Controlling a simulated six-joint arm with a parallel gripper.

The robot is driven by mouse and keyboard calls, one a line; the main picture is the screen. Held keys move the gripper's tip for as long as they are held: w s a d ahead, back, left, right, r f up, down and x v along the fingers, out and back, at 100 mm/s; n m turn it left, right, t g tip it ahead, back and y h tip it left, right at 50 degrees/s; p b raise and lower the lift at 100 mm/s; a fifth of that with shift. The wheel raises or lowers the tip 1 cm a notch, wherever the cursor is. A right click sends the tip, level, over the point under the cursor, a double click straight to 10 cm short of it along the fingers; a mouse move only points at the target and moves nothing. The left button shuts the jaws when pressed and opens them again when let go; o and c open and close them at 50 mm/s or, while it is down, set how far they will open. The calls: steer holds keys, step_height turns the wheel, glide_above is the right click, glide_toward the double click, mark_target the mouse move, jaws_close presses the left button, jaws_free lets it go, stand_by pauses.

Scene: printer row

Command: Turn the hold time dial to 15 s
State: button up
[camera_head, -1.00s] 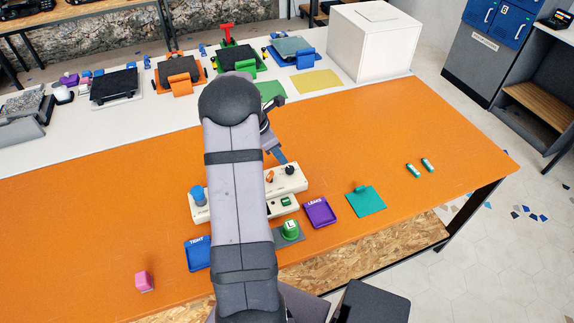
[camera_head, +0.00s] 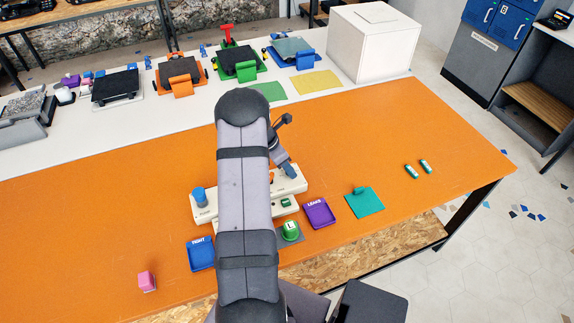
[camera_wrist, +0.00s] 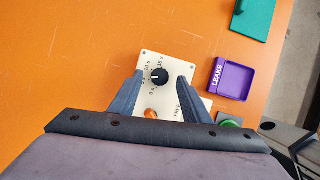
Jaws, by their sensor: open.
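The hold time dial (camera_wrist: 159,75) is a small black round knob with a white pointer mark, on a cream panel (camera_wrist: 152,62) with printed second marks around it. In the wrist view the pointer faces roughly left; the small marks are too blurred to read its setting surely. My gripper (camera_wrist: 160,76) is open, one finger on each side of the dial, with visible gaps. Whether the fingertips are down at knob height I cannot tell. In the head view my gripper (camera_head: 290,172) covers the dial, and my arm hides the middle of the cream device (camera_head: 207,214).
An orange knob (camera_wrist: 151,113) sits close to the dial, between my fingers' bases. A blue knob (camera_head: 199,195) stands at the device's left end. A purple LEAKS tray (camera_head: 319,213), a blue TIGHT tray (camera_head: 201,254) and a green button (camera_head: 290,231) lie nearby. The orange table is clear behind.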

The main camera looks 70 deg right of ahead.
steer(key=shift+s+d+f, duration=0.1)
steer(key=shift+d+f, duration=0.05)
steer(key=shift+f, duration=0.25)
steer(key=c, duration=1)
steer(key=shift+c, duration=0.2)
